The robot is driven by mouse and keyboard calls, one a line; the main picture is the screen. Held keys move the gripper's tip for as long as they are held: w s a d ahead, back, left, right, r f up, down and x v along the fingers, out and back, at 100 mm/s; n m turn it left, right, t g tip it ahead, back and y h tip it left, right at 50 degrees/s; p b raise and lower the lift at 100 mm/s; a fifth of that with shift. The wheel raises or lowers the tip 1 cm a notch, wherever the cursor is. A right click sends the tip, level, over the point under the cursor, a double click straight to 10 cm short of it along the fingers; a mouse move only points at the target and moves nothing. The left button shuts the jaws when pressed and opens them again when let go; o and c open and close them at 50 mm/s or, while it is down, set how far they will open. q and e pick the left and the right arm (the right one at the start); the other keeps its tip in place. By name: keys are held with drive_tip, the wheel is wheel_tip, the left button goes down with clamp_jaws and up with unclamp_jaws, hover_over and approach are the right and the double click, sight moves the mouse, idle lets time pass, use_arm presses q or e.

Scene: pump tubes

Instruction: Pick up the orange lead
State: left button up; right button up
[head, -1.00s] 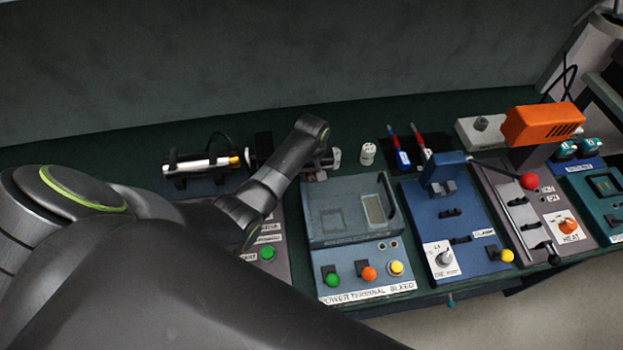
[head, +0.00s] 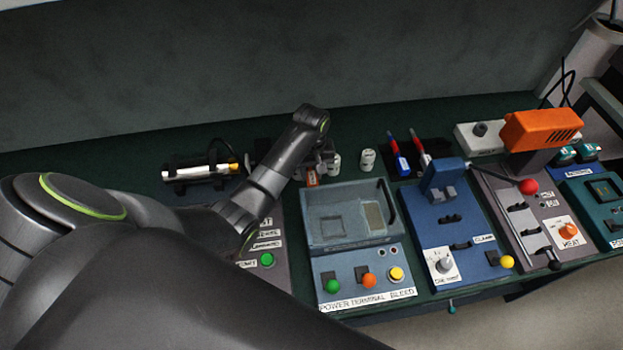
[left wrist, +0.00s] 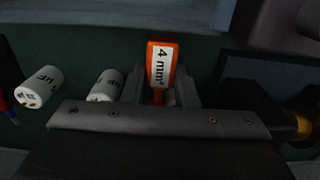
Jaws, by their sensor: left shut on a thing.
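The orange lead (left wrist: 161,62) has a white label reading "4 mm²". In the left wrist view it sits between the two fingers of my left gripper (left wrist: 158,97), which is shut on its narrow lower part. In the head view the lead (head: 312,178) is a small orange piece just below my left gripper (head: 317,166), behind the blue-grey terminal box. Whether it touches the table cannot be told. The rest of the lead is hidden. My right gripper is not in view.
A white cylinder (head: 334,164) stands close right of my left gripper, with another white cylinder (head: 367,159) beyond it. The grey-blue terminal box (head: 327,243) is just in front. A black holder with a silver tube (head: 197,172) lies to the left.

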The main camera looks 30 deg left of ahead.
use_arm(q)
wheel_tip(320, 180, up, 6)
drive_tip(key=shift+w+r, duration=0.1)
wheel_tip(320, 180, up, 7)
drive_tip(key=p, duration=0.3)
drive_tip(key=shift+p, duration=0.35)
drive_tip(key=shift+f, duration=0.2)
